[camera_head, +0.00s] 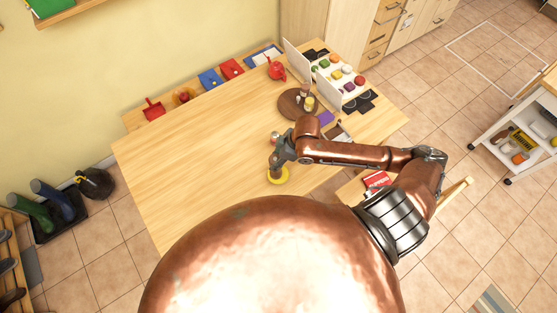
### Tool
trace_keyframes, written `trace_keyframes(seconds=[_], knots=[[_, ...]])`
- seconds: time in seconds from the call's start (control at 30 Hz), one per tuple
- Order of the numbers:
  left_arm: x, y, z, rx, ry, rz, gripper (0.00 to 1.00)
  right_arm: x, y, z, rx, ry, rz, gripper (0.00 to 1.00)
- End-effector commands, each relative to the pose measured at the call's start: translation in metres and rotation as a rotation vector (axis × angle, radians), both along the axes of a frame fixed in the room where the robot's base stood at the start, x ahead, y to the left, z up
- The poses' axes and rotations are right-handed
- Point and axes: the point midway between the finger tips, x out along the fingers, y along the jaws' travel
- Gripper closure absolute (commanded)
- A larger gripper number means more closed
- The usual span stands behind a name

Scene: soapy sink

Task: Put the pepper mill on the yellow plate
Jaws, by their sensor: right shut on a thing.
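The yellow plate (285,179) lies on the wooden table near its front edge, partly covered by my right gripper. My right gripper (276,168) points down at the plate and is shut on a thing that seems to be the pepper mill. The gripper hides almost all of it, and I cannot tell whether it touches the plate. My left gripper is not in view.
A round brown board (287,105) with small jars stands behind my right arm. A white rack (345,84) with colourful items is at the back right. A red teapot (277,69) stands at the back. The table's left part is clear.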

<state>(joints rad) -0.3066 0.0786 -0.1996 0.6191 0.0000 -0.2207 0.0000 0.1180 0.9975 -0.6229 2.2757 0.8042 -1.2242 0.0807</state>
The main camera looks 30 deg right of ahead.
Motion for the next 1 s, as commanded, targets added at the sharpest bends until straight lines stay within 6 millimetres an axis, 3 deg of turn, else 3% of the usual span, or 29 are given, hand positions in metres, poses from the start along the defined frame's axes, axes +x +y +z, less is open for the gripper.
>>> trace_keyframes(seconds=[0.2, 0.37, 0.6, 0.97, 1.0], knots=[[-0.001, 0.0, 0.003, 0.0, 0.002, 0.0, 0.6, 0.018, -0.018, -0.032, 0.001, 0.001, -0.001, 1.0], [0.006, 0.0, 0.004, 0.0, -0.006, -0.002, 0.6, 0.024, -0.023, -0.042, 0.002, 0.0, -0.001, 1.0], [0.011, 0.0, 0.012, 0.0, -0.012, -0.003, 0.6, 0.025, -0.025, -0.071, 0.002, 0.001, -0.001, 1.0], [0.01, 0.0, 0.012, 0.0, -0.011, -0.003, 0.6, 0.025, -0.025, -0.077, 0.0, 0.0, 0.001, 1.0], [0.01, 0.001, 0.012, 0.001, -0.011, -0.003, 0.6, 0.025, -0.026, -0.078, 0.0, 0.002, 0.001, 0.62]])
